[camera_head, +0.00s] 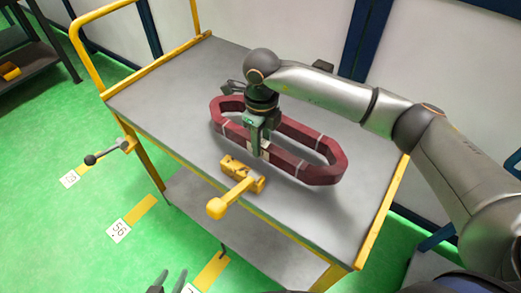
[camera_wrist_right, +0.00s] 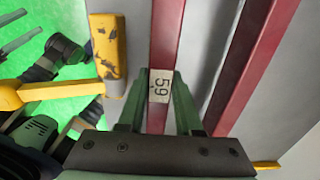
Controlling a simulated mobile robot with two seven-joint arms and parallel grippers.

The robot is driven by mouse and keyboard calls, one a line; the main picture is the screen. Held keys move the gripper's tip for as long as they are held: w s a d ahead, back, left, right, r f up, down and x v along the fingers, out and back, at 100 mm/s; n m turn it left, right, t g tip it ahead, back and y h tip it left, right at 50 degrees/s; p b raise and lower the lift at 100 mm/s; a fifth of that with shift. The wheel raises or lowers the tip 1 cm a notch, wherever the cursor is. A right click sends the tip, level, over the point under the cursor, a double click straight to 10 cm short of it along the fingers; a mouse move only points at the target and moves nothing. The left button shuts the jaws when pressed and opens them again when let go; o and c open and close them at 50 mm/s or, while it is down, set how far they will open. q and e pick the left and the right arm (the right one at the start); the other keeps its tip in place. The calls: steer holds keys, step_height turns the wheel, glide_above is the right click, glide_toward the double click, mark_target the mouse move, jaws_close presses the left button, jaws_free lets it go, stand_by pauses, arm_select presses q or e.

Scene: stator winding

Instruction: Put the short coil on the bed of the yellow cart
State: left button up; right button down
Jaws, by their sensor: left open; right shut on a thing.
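The short coil (camera_head: 318,172) is a dark red elongated ring with pale bands, lying flat over the grey bed of the yellow cart (camera_head: 165,95). My right gripper (camera_head: 258,150) is shut on the near long side of the coil from above. In the right wrist view the fingers close around the coil (camera_wrist_right: 165,40) beside a white label reading 59. I cannot tell whether the coil touches the bed or hangs just above it. My left gripper (camera_head: 168,281) is open and empty at the bottom edge, in front of the cart.
A yellow clamp-like tool (camera_head: 238,183) sits on the near edge of the bed, close to the coil. A dark-knobbed lever (camera_head: 107,152) sticks out at the cart's left. The bed's left part is clear. A wall stands behind, and the green floor has numbered markers.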

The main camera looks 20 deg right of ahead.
steer(key=shift+w+a+f, duration=0.1)
steer(key=shift+w+f, duration=0.05)
steer(key=shift+w, duration=0.05)
steer(key=shift+f, duration=1.55)
steer(key=shift+f, duration=0.1)
steer(key=c, duration=0.6)
jaws_free()
steer(key=shift+f, duration=0.1)
step_height(320, 180, up, 12)
steer(key=shift+r, duration=0.15)
